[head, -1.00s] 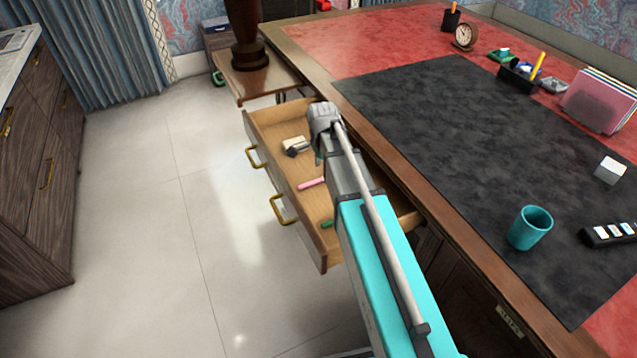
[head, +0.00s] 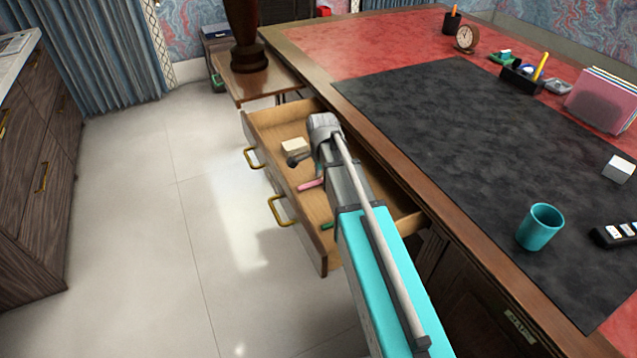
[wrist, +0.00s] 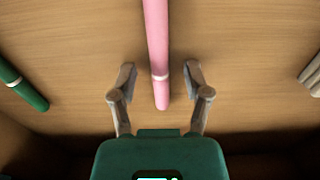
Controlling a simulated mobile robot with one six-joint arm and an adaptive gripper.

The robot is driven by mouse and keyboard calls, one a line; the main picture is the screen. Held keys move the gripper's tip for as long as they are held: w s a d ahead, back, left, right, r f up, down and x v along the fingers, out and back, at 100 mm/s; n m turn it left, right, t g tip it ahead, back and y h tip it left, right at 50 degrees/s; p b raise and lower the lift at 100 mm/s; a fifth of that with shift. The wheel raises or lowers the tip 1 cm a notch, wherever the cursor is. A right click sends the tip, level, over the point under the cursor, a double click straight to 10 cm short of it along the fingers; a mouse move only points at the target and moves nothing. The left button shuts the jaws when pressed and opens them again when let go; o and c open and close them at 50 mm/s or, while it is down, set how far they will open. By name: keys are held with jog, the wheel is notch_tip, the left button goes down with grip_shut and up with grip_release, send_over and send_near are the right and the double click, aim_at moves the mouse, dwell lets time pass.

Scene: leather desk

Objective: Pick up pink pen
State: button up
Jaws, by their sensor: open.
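The pink pen (wrist: 156,45) lies on the wooden floor of the open drawer (head: 262,124). In the wrist view it runs from the top edge down to between the two fingers of my gripper (wrist: 159,82), with a light band near its lower end. My gripper is open, with a finger on each side of the pen and gaps on both sides. I cannot tell how high the fingers are above the drawer floor. In the head view my arm hides part of the pen (head: 312,184), and the fingers are mostly hidden.
A green pen (wrist: 22,84) lies left of the pink one in the wrist view. A pale block (head: 295,146) sits farther back in the drawer. The desk edge (head: 385,150) runs close along the drawer's right side. A teal mug (head: 539,228) stands on the black desk mat (head: 440,120).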

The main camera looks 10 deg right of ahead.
grip_shut()
dwell(0.3)
jog(key=shift+r, duration=0.15)
notch_tip(320, 180, up, 2)
jog(key=shift+p, duration=1.15)
jog(key=s+r+p, duration=1)
jog(key=s, duration=0.4)
jog(key=shift+d+r+p, duration=0.15)
jog(key=shift+r+p, duration=0.2)
jog(key=shift+s, duration=0.15)
